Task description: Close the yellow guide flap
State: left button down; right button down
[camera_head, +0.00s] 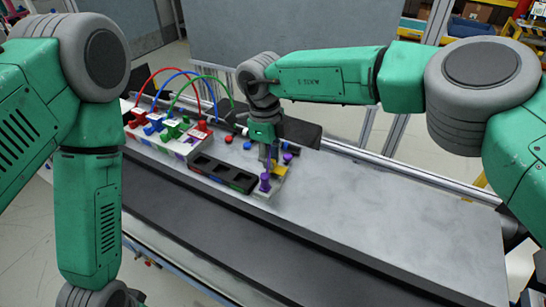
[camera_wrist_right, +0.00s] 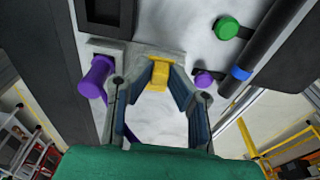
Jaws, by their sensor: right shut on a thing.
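The yellow guide flap (camera_head: 281,169) is on the module at the right end of the row of parts, on the grey table. In the right wrist view, the yellow flap (camera_wrist_right: 158,76) sits between the fingertips of my right gripper (camera_wrist_right: 158,72). My right gripper (camera_head: 271,162) points down at the flap and is shut on it. The fingers hide part of the flap in the head view, and I cannot tell its exact angle. My left arm hangs at the left; its gripper is out of the picture.
Purple knobs (camera_head: 265,182) stand close beside the flap. A black tray with empty pockets (camera_head: 222,172) lies to its left. Red, blue and green cables (camera_head: 178,72) arch over coloured connectors further left. The table's right part (camera_head: 400,205) is clear.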

jog(key=shift+f, duration=0.15)
dwell(0.3)
jog(key=c, duration=1.5)
grip_release()
jog(key=shift+c, duration=0.2)
jog(key=shift+w+a+f, duration=0.1)
jog(key=shift+w+a, duration=0.05)
jog(key=shift+w, duration=0.05)
notch_tip(320, 180, up, 12)
jog(key=a, duration=0.1)
jog(key=shift+w+a, duration=0.4)
jog(key=shift+f, duration=0.1)
